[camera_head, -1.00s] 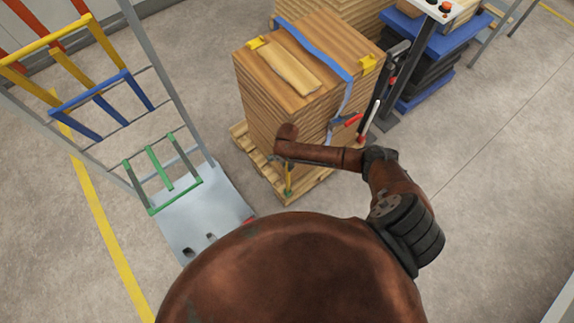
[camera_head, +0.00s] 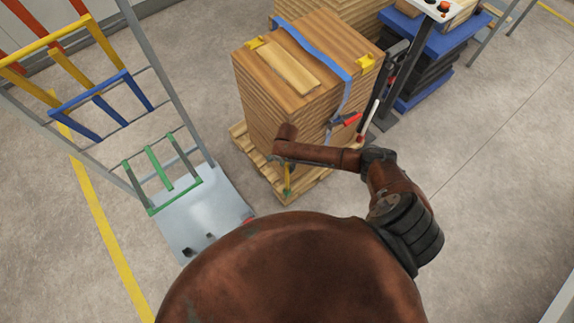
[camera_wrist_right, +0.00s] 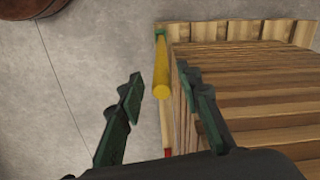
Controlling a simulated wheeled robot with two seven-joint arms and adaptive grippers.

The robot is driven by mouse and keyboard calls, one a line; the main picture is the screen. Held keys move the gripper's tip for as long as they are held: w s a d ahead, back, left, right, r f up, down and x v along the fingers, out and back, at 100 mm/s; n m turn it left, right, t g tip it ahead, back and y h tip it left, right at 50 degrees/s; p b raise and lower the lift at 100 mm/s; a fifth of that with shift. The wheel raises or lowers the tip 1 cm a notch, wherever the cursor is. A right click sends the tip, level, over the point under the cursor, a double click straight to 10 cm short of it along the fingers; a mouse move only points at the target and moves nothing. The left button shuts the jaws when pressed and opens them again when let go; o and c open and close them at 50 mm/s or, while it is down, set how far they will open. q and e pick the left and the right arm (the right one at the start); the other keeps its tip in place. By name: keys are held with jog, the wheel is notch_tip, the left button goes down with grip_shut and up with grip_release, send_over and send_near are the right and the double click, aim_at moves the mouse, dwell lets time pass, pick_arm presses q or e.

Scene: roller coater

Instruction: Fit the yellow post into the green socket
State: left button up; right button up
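My left gripper is not in view.
A strapped wooden stack (camera_head: 300,85) stands on a pallet (camera_head: 240,137) close beside the post. A rack with coloured bars (camera_head: 88,103) and a grey base plate (camera_head: 205,218) stands to the left.

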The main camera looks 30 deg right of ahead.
notch_tip(320, 180, up, 12)
jog(key=p, duration=0.3)
jog(key=shift+r+p, duration=0.25)
jog(key=shift+p, duration=0.05)
jog(key=shift+a, duration=0.1)
